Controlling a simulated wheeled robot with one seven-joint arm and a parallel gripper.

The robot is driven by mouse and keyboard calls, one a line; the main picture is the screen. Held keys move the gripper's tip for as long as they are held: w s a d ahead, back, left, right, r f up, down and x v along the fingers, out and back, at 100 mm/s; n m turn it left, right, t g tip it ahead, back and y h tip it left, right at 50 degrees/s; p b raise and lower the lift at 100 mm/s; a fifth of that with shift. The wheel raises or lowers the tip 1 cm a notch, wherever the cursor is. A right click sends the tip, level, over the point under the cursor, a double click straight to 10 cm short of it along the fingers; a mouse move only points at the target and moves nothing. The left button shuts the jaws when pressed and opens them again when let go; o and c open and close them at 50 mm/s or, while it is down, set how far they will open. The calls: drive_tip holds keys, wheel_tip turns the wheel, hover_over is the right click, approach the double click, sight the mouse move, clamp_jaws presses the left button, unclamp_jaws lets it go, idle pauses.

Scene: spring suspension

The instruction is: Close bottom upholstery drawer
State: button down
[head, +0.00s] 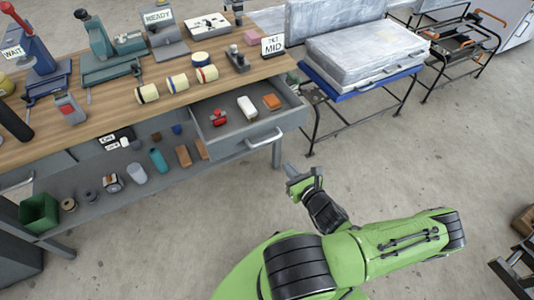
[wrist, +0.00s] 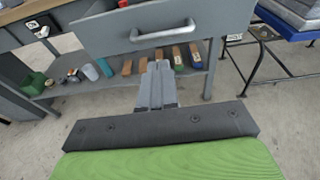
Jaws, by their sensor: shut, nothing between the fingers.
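A grey drawer (head: 238,133) stands pulled out at the right end of the workbench, with a bar handle (head: 264,139) on its front. Inside it lie a red item (head: 219,117), a white item (head: 247,107) and an orange block (head: 272,102). My gripper (head: 291,174) is shut and empty, in front of and below the drawer, apart from the handle. In the wrist view the drawer front and its handle (wrist: 162,31) are above my gripper (wrist: 161,66). Another drawer with a handle shows at the bench's left (head: 17,184).
The wooden benchtop (head: 120,108) carries tools and rolls. A lower shelf (head: 110,200) under the drawer holds bottles, blocks and a green bin (head: 39,213). A cart with wrapped pads (head: 365,50) stands right of the bench. The floor (head: 400,150) in front is clear.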

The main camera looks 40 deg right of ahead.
sight(266, 143)
drive_tip(key=b+x, duration=0.2)
drive_tip(key=x, duration=1)
drive_tip(key=shift+a, duration=0.1)
drive_tip(key=shift+w, duration=0.1)
